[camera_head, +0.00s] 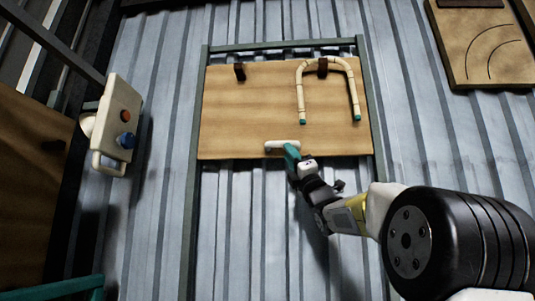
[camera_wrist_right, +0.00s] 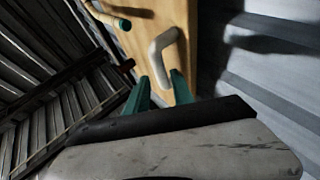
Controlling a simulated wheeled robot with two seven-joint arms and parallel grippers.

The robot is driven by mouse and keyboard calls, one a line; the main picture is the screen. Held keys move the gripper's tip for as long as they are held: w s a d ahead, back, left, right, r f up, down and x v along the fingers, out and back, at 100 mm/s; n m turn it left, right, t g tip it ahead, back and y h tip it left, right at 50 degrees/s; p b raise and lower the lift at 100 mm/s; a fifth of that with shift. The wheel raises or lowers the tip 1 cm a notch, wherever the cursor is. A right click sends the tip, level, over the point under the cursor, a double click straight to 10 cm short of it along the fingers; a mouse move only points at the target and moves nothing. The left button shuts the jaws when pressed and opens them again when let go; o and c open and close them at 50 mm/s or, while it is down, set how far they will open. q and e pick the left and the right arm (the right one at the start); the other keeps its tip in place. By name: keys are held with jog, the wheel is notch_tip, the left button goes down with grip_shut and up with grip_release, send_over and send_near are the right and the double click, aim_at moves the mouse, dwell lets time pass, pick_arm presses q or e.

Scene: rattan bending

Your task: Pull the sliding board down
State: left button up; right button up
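The sliding board (camera_head: 240,110) is a wooden panel in a green-grey frame on the corrugated wall. A pale bar handle (camera_head: 275,146) sits at its lower edge. My right gripper (camera_head: 290,150) is at the right part of this handle. In the right wrist view, the two teal fingers (camera_wrist_right: 160,88) are apart, and one leg of the handle (camera_wrist_right: 165,50) shows between or just beyond their tips. I cannot tell whether they touch it. A bent rattan piece (camera_head: 302,92) with teal ends hangs on the board's right peg. My left gripper is not in view.
A wooden board with curved lines (camera_head: 485,50) is at the upper right. Below the sliding board, the frame shows bare corrugated wall (camera_head: 240,220).

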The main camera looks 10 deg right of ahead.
jog(key=x, duration=0.6)
jog(key=shift+w+r, duration=0.2)
jog(key=shift+w, duration=0.05)
jog(key=shift+c, duration=0.2)
grip_shut()
jog(key=shift+f, duration=0.1)
dwell(0.9)
